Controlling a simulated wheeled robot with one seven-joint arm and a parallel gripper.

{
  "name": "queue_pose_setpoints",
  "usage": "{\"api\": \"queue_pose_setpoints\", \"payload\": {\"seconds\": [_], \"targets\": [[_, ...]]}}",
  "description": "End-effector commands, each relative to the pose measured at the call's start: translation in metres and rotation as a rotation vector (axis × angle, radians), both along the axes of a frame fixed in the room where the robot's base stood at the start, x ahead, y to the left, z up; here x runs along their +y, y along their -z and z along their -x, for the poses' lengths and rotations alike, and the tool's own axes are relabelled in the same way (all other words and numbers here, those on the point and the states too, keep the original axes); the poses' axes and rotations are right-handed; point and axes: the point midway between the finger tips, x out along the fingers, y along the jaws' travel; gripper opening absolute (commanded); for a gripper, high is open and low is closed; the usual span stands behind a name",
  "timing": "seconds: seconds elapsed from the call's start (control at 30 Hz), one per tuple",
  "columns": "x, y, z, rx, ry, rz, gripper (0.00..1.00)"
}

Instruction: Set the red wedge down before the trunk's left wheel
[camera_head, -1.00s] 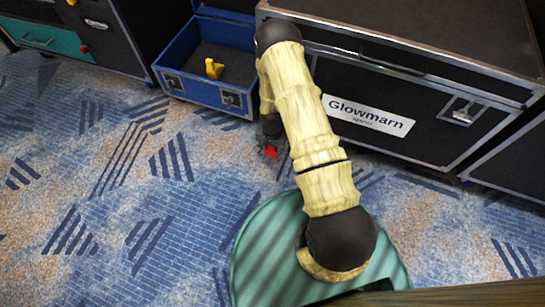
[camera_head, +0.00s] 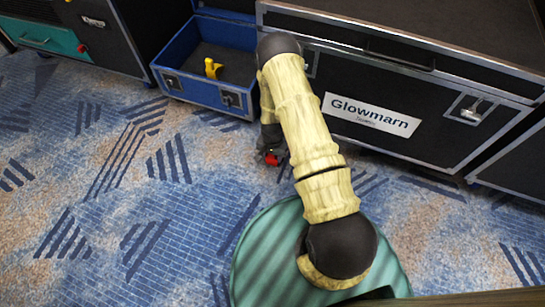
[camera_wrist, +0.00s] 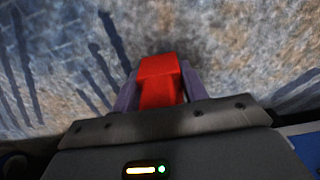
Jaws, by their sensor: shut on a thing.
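The red wedge (camera_head: 272,159) is in my gripper (camera_head: 271,155), low over the carpet in front of the black trunk (camera_head: 450,110) labelled "Glowmarn". In the wrist view the red wedge (camera_wrist: 160,82) sits between the two fingers of my gripper (camera_wrist: 160,85), which is shut on it. I cannot tell whether the wedge touches the carpet. My arm hides the trunk's left end, and no wheel shows in either view.
An open blue case (camera_head: 205,90) with a yellow object (camera_head: 212,68) inside stands left of the trunk. A dark cabinet with a teal drawer (camera_head: 45,36) stands at the far left. The patterned carpet (camera_head: 130,200) is clear to the left and front.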

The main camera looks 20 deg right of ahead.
Motion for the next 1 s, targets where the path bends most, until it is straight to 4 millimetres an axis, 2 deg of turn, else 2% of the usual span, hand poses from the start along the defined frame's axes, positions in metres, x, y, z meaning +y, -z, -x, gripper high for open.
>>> {"api": "queue_pose_setpoints", "payload": {"seconds": [0.2, 0.23, 0.33, 0.67, 0.87, 1.0], "targets": [[0.000, 0.002, 0.000, 0.000, 0.000, 0.000, 0.15], [0.000, 0.003, 0.000, 0.000, 0.000, 0.000, 0.45], [0.000, 0.002, 0.000, 0.000, 0.000, 0.000, 0.65], [0.000, 0.000, 0.000, 0.000, 0.000, 0.000, 0.65], [0.000, -0.017, 0.000, 0.000, 0.000, 0.000, 0.65], [0.000, -0.038, 0.000, -0.001, 0.000, 0.001, 0.65]]}}
